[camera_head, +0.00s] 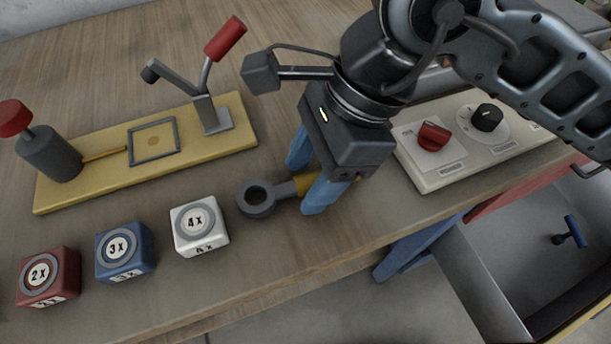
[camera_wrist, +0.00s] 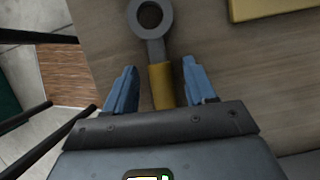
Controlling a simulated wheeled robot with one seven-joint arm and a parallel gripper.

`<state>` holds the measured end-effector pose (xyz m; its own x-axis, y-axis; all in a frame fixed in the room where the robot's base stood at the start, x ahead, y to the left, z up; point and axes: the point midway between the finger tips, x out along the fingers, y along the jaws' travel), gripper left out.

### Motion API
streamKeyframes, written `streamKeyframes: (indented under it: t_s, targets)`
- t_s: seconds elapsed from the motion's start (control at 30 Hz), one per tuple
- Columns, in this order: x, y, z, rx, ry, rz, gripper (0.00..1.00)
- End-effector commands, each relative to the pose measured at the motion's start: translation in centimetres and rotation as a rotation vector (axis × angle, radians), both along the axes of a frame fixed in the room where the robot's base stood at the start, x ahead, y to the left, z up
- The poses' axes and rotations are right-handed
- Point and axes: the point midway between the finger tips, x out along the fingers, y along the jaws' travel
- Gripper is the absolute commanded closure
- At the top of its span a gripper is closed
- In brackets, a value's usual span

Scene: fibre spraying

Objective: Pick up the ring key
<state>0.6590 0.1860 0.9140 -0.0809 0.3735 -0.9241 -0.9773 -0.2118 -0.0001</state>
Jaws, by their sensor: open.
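The ring key (camera_head: 257,198) lies on the wooden table, with a dark grey ring at its left end and a yellow handle (camera_head: 304,184) to the right. In the wrist view its ring (camera_wrist: 150,17) points up and away, and its yellow handle (camera_wrist: 161,84) runs down between my fingers. My gripper (camera_head: 308,180) is over the handle, with one blue finger on each side. In the wrist view my gripper (camera_wrist: 156,82) is open, with gaps between both fingers and the handle. The handle's far end is hidden by the gripper body.
White 4x (camera_head: 199,226), blue 3x (camera_head: 125,251) and red 2x (camera_head: 48,276) cubes stand left. A yellow board (camera_head: 105,187) with a red-handled lever is behind. A control panel (camera_head: 440,172) with knobs is right. An open drawer (camera_head: 490,262) is below the table's front edge.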

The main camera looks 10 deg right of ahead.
Motion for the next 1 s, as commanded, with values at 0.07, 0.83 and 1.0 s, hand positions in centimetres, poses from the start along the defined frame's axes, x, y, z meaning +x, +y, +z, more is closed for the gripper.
streamKeyframes:
  t_s: [0.07, 0.83, 1.0]
  targets:
    - [0.00, 0.00, 0.01, 0.000, 0.000, 0.000, 0.48]
    - [-0.01, -0.03, -0.04, -0.001, 0.001, -0.001, 1.00]
    - [0.00, -0.04, 0.06, -0.001, 0.002, 0.000, 1.00]
